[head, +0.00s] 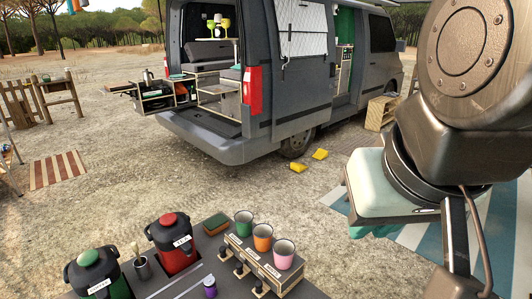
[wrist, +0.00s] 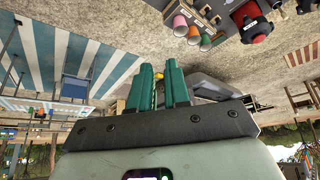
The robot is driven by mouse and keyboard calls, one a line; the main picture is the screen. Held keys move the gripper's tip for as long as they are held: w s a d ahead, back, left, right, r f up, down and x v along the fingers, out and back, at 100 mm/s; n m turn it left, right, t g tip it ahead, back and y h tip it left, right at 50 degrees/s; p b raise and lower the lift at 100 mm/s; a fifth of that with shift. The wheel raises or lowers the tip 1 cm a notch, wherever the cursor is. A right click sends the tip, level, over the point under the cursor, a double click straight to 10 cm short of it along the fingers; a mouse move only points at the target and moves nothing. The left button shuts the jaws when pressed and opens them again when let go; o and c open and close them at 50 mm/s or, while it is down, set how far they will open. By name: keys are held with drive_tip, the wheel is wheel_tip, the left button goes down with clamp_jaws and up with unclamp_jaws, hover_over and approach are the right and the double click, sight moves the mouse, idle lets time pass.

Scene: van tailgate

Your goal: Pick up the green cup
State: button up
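The green cup (head: 243,222) stands upright at the left end of a row of three cups on a wooden rack (head: 262,265) in the head view. An orange cup (head: 262,237) and a pink cup (head: 284,253) stand to its right. In the wrist view, which looks upside down, the green cup (wrist: 205,43) shows near the top, far beyond the fingers. My gripper (wrist: 160,72) has teal fingers with a narrow gap between them and nothing held. In the head view my arm is at the upper right, well apart from the cups; the fingers are mostly hidden there.
A red flask (head: 176,245) and a green flask (head: 98,275) stand left of the cups, with a metal beaker (head: 143,267) between them. A purple jar (head: 210,287) is in front. A grey van (head: 240,110) stands behind. The air above the cups looks clear.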

drive_tip(key=o, duration=1)
drive_tip(key=w+a+f+n+g+h, duration=0.1)
drive_tip(key=w+a+f+n+h, duration=0.1)
drive_tip(key=w+f+n, duration=0.35)
drive_tip(key=w+a+f+n+h, duration=0.2)
drive_tip(key=w+a+n, duration=0.1)
drive_tip(key=w, duration=0.5)
drive_tip(key=w+a+f+n+g+h, duration=0.1)
drive_tip(key=w+a+f+n+h, duration=0.15)
drive_tip(key=w+f+n, duration=0.35)
drive_tip(key=n+t+h, duration=0.2)
drive_tip(key=n+t, duration=0.7)
drive_tip(key=n, duration=0.5)
approach(249, 215)
drive_tip(key=x, duration=0.5)
drive_tip(key=shift+r, duration=0.1)
